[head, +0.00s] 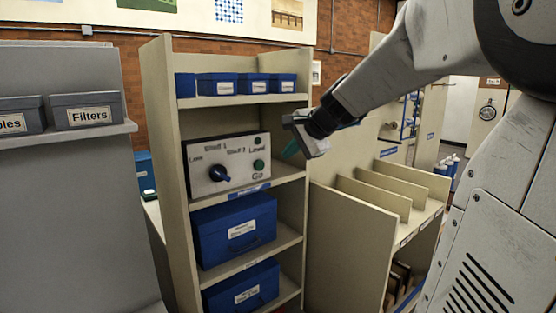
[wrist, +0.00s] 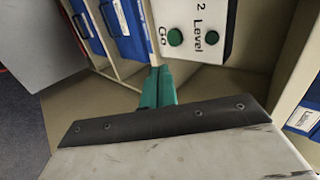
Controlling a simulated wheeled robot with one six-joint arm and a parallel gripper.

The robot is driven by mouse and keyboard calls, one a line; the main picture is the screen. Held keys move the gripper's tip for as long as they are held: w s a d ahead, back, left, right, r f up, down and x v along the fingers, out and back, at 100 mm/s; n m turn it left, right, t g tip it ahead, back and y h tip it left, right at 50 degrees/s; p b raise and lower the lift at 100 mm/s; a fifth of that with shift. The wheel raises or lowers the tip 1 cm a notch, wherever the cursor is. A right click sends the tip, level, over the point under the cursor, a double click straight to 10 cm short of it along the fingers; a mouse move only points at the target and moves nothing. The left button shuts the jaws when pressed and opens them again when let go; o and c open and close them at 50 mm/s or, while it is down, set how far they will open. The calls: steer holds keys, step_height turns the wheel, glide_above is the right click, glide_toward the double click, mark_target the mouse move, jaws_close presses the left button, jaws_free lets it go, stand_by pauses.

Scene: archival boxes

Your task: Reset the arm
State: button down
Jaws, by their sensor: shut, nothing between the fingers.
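My arm reaches in from the right in the head view. My gripper (head: 291,150) is at its end, beside the right edge of the beige shelf unit (head: 160,120). Its teal fingers are shut and empty, and they also show in the wrist view (wrist: 158,88). They are close to the control panel (head: 227,163), apart from it as far as I can tell. The panel has a dark blue knob (head: 219,173) and two green buttons, one marked Go (head: 259,165). The buttons also show in the wrist view, with Go (wrist: 175,37) nearest the fingers.
Small blue boxes (head: 217,84) stand above the panel. Larger blue boxes (head: 238,230) (head: 243,288) sit below it. A beige divided rack (head: 345,230) stands at the right, under my arm. Grey boxes (head: 87,112) sit on a grey shelf at the left.

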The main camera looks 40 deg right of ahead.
steer(key=shift+s+r, duration=0.4)
steer(key=shift+s, duration=0.05)
stand_by(0.3)
steer(key=s+a+f+n+g, duration=0.3)
steer(key=s+a+f+n, duration=0.1)
steer(key=s, duration=0.4)
steer(key=s+a+f+n+g, duration=0.2)
steer(key=s+a+f+n, duration=0.3)
steer(key=s+a+n, duration=0.2)
steer(key=s+a+f+n+g+h, duration=0.1)
steer(key=s+a+f+n+g, duration=0.2)
steer(key=s+a, duration=0.4)
steer(key=s+f+n, duration=0.1)
steer(key=s+n, duration=0.1)
steer(key=s, duration=0.2)
steer(key=shift+s+a+f+n+g, duration=0.25)
steer(key=shift+f+n+g, duration=0.05)
steer(key=shift+n, duration=0.1)
